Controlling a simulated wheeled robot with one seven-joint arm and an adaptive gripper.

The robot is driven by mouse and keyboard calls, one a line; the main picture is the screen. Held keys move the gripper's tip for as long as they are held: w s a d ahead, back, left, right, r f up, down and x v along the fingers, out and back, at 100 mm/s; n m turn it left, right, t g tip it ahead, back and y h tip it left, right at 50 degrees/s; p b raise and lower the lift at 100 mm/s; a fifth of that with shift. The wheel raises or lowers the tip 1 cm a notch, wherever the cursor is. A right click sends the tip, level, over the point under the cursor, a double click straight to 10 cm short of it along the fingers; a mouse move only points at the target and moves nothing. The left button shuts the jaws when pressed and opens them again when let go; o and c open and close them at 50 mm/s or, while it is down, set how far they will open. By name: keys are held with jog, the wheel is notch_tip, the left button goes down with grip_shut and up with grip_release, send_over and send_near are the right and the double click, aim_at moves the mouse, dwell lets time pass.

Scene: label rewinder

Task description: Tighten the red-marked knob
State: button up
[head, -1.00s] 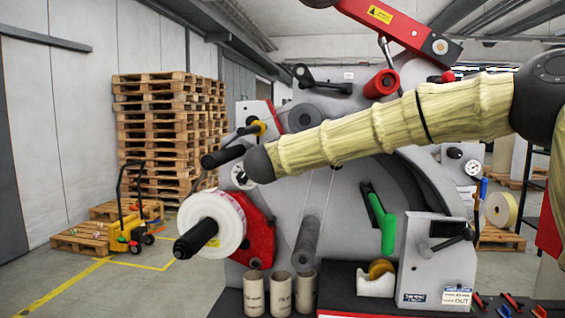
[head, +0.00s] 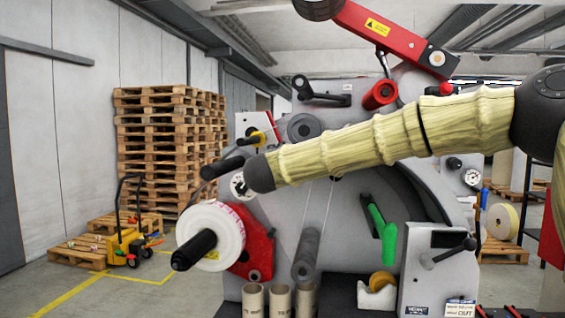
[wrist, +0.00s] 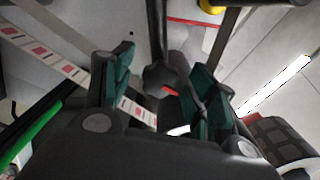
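My gripper (wrist: 163,85) is open in the wrist view, its two teal-padded fingers apart. A dark lobed knob (wrist: 160,77) on a dark rod shows between the fingers; no contact is visible. A small red patch (wrist: 168,92) shows just beside this knob, but I cannot tell if it is the knob's own mark. In the head view my arm crosses the grey label rewinder (head: 345,215) and my gripper is hidden. No knob there is clearly the red-marked one; a small red knob (head: 446,88) sits at the upper right.
A white label roll (head: 222,232) on a black spindle stands out at the lower left. Two black bars (head: 222,168) project above it. A green-handled lever (head: 386,238) is right of centre. In the wrist view the printed label web (wrist: 45,52) runs close by the left finger.

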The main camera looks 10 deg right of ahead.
jog(key=shift+s+a, duration=0.1)
jog(key=v, duration=1.1)
jog(key=shift+s, duration=0.35)
